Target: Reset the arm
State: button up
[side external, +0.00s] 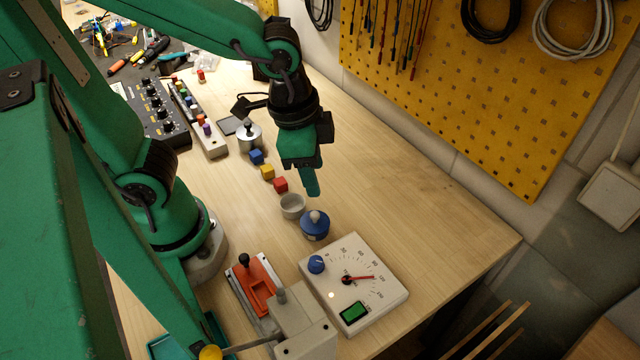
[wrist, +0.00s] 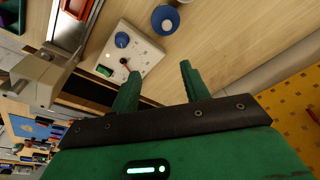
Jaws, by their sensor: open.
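My gripper (side external: 312,182) hangs above the bench, over the area just beyond the small grey bowl and the red cube in the side view. In the wrist view its two green fingers (wrist: 160,88) are spread apart with nothing between them. My arm reaches out from the left, bent at the elbow, with the wrist pointing down.
The bench (side external: 420,200) is clear toward the pegboard (side external: 490,100).

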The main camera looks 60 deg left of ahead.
jog(key=a+r+n+t+y, duration=0.1)
jog(key=a+r+n+t, duration=0.2)
jog(key=a+r+n, duration=0.4)
jog(key=a, duration=0.4)
jog(key=shift+s+a+r+t, duration=0.2)
jog(key=shift+s+r+t, duration=0.1)
jog(key=shift+r, duration=0.05)
jog(key=o, duration=0.9)
jog(key=shift+w+d, duration=0.1)
jog(key=shift+d, duration=0.15)
jog(key=shift+o, duration=1.4)
jog(key=shift+w+d, duration=0.15)
jog(key=shift+d, duration=0.1)
jog(key=d+f+m+g, duration=0.2)
jog(key=d+m, duration=0.6)
jog(key=d, duration=0.3)
jog(key=w+d+f+m+g, duration=0.1)
jog(key=d+f+m+g, duration=0.1)
jog(key=d+m, duration=0.7)
jog(key=d+g, duration=0.1)
jog(key=d, duration=0.2)
jog(key=shift+m+g, duration=0.3)
jog(key=shift+f, duration=0.15)
